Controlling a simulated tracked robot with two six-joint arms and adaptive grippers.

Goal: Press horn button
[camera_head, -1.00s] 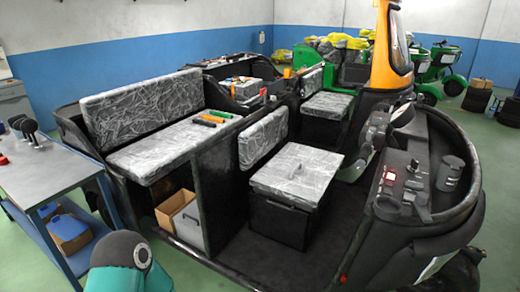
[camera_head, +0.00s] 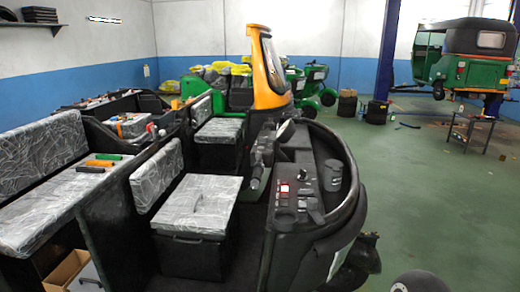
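The black dashboard (camera_head: 308,215) of the open rickshaw body is right of the picture's middle. A small panel of switches sits on it, with a red lit button (camera_head: 284,188) and a pale switch (camera_head: 302,174) near it. Other dark switches and a lever-like part (camera_head: 314,211) are beside them. I cannot tell which one is the horn button. A dark grip of the handlebar (camera_head: 255,184) shows left of the dashboard. Neither of my grippers is in view. A dark rounded part at the bottom right edge may be mine, but this is unclear.
A grey plastic-wrapped seat box (camera_head: 195,205) stands left of the dashboard. A dark cup (camera_head: 331,177) sits on the dashboard. The green floor (camera_head: 440,195) to the right is largely clear. A small table (camera_head: 472,125) and a raised green rickshaw (camera_head: 465,65) stand farther back.

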